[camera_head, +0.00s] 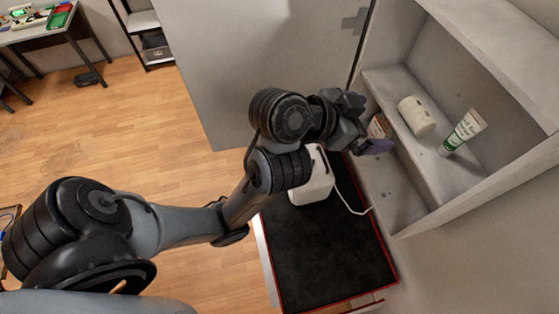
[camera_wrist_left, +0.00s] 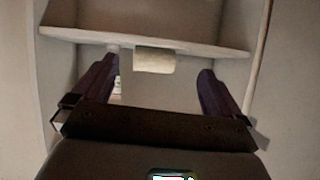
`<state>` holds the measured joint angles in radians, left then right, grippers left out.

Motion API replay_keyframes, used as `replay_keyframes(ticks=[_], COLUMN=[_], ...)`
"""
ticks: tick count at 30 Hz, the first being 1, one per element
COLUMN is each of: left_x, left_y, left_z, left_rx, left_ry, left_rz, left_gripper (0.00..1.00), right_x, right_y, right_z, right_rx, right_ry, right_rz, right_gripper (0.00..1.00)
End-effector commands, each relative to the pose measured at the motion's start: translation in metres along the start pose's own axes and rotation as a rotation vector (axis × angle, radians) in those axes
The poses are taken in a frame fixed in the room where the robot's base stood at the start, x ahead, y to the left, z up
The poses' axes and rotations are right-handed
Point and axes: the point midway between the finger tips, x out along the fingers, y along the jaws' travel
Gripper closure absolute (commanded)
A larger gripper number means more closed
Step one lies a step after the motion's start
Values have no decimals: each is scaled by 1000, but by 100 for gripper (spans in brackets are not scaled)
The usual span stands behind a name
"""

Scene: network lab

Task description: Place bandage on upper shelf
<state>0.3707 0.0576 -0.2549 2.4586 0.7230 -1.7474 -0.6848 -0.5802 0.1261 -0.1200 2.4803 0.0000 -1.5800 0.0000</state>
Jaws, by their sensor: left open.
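The bandage (camera_head: 416,116), a short cream roll, lies on a shelf board (camera_head: 444,177) inside the open wall cabinet. It also shows in the left wrist view (camera_wrist_left: 155,61), framed between my fingers; that view looks upside down. My left gripper (camera_head: 366,123) is open and empty at the cabinet's open front, left of the bandage and apart from it. A white tube (camera_head: 462,131) with green print stands beside the bandage; my finger partly hides it in the wrist view. My right gripper is not in view.
The cabinet door (camera_head: 270,60) stands open at left. A white device (camera_head: 312,180) with a cable rests on a black-topped, red-edged cart (camera_head: 335,250) below my arm.

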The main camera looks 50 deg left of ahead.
Motion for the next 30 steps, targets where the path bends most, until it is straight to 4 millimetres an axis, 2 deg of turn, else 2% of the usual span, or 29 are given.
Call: replay_keyframes(ticks=[1,3,5,7,12,15,18,21,25,30], left_x=[8,16,21,24,14,0,-14,-26,-34,-36], left_y=[0,0,2,5,20,30,40,47,52,54], left_z=[26,62,98,142,245,295,332,358,374,377], left_rx=[-14,-35,-53,-74,-105,-116,-124,-129,-130,-132], left_ry=[-56,-136,-212,-304,-513,-614,-692,-745,-780,-788], left_rz=[-7,-19,-32,-45,-68,-74,-74,-74,-72,-72], left_gripper=[0,0,0,0,0,0,0,0,0,0], right_x=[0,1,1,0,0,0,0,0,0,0], right_y=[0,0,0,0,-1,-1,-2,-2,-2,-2], right_z=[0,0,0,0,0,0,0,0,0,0], right_rx=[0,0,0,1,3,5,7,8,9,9], right_ry=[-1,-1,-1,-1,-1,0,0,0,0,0], right_rz=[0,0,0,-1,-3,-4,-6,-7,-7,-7], right_gripper=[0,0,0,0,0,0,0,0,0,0])
